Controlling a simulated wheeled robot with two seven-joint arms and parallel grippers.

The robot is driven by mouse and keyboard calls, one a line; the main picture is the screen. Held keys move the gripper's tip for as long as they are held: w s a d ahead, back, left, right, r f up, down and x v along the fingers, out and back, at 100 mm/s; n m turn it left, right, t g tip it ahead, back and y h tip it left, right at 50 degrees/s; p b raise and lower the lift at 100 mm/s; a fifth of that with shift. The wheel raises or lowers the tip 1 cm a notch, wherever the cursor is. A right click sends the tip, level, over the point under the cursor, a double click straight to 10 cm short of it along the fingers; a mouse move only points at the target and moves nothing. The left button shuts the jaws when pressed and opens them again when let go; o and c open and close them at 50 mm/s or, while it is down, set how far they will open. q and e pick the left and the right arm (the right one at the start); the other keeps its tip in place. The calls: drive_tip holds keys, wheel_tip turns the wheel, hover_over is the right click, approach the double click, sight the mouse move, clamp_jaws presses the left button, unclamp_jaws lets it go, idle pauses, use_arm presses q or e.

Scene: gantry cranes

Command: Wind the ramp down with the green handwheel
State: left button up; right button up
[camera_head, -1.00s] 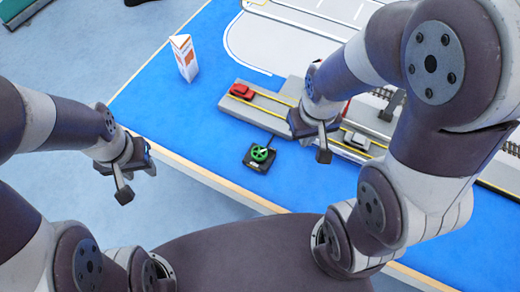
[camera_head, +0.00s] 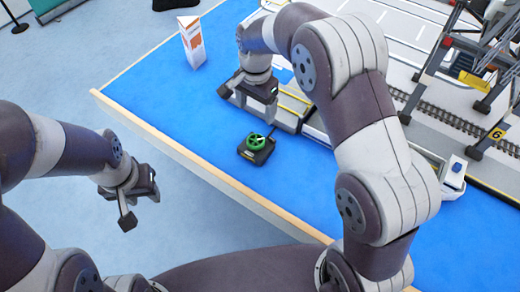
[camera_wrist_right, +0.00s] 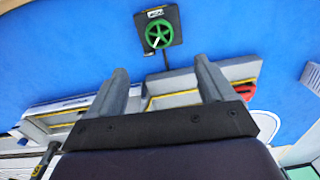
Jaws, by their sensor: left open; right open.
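The green handwheel (camera_head: 256,141) sits on a small black box (camera_head: 255,156) on the blue table top. In the right wrist view the handwheel (camera_wrist_right: 159,34) lies beyond my fingertips, with a thin rod running from its box toward the grey deck with yellow lines (camera_wrist_right: 180,99), apparently the ramp. In the head view this deck (camera_head: 291,107) is mostly hidden by my right arm, and its tilt cannot be told. My right gripper (camera_head: 247,101) is open and empty, above and behind the handwheel, apart from it. My left gripper (camera_head: 141,207) is open and empty, left of the table edge.
A red car (camera_wrist_right: 246,89) shows beside my right gripper in the wrist view. A white-orange prism (camera_head: 191,41) stands at the table's far left. Crane legs (camera_head: 440,52) and rails (camera_head: 445,117) lie to the right. Blue table around the handwheel is clear.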

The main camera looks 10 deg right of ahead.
sight(256, 140)
drive_tip(key=shift+m, duration=0.4)
wheel_tip(256, 140, down, 13)
drive_tip(key=shift+w+a, duration=0.1)
drive_tip(key=c, duration=1.1)
